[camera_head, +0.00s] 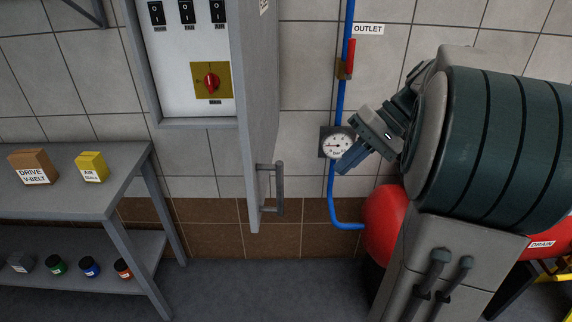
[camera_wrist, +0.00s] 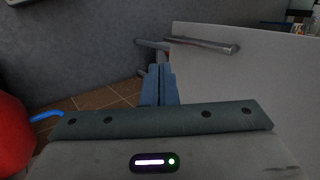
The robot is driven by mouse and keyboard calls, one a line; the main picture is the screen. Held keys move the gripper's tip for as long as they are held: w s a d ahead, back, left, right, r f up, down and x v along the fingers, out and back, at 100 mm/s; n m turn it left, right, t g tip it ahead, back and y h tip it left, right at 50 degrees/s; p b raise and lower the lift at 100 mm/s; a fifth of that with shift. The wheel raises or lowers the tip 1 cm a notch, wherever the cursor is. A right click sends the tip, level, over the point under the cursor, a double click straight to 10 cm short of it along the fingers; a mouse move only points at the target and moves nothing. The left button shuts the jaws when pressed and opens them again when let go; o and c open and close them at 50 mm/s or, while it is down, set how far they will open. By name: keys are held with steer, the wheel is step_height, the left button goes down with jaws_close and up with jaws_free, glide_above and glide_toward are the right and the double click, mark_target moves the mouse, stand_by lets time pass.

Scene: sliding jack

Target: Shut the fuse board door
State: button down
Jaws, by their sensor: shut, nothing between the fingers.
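The fuse board (camera_head: 185,75) is a grey wall cabinet at the upper middle of the head view. Its door (camera_head: 246,125) stands open, swung out from the right side and seen nearly edge-on. A grey bar handle (camera_head: 280,187) sits low on the door's right-hand face. My gripper (camera_head: 347,166) is shut and empty, to the right of the handle and apart from it in the head view. In the wrist view my closed fingers (camera_wrist: 159,72) point towards the handle (camera_wrist: 205,45), and the pale door (camera_wrist: 245,85) fills the right side. Contact cannot be told there.
A blue pipe (camera_head: 340,105) with a red-handled valve and a pressure gauge (camera_head: 337,142) runs down the wall behind my gripper. A red tank (camera_head: 382,222) stands lower right. A grey shelf table (camera_head: 120,165) with boxes is at left. Floor between is clear.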

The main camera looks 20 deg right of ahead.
steer(key=w+a+f+p, duration=0.1)
steer(key=a+f, duration=0.4)
steer(key=a, duration=0.4)
steer(key=shift+w+a+f+y+p, duration=0.2)
steer(key=shift+w+a+y+p, duration=0.05)
steer(key=shift+y+p, duration=0.15)
